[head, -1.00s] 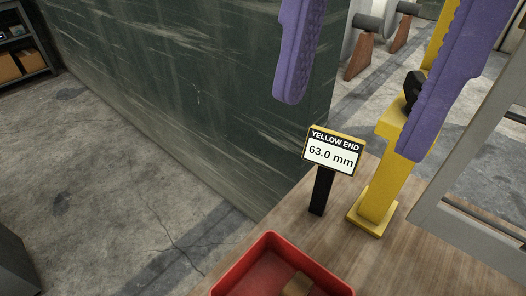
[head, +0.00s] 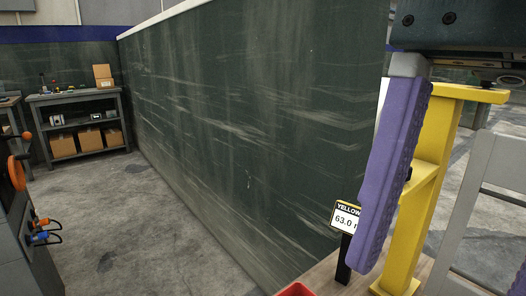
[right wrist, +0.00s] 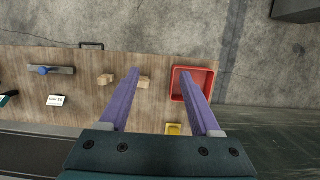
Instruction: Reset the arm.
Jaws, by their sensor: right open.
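My right gripper (right wrist: 158,70) is open and empty, its two purple fingers wide apart in the right wrist view. It hangs over the wooden table (right wrist: 200,50). The right finger tip overlaps the red tray (right wrist: 181,97) in that view. In the head view one purple finger (head: 392,175) and the dark gripper body show at the right, in front of a yellow stand (head: 432,180). That finger hides part of the "YELLOW" 63.0 sign (head: 345,215). My left gripper is not in view.
Two wooden blocks (right wrist: 105,79) (right wrist: 144,83) lie left of the red tray. A blue-knobbed grey device (right wrist: 42,70) and a white label (right wrist: 57,101) are further left. A dark green wall (head: 250,130) stands beside the table. Shelves with boxes (head: 80,125) stand across the open floor.

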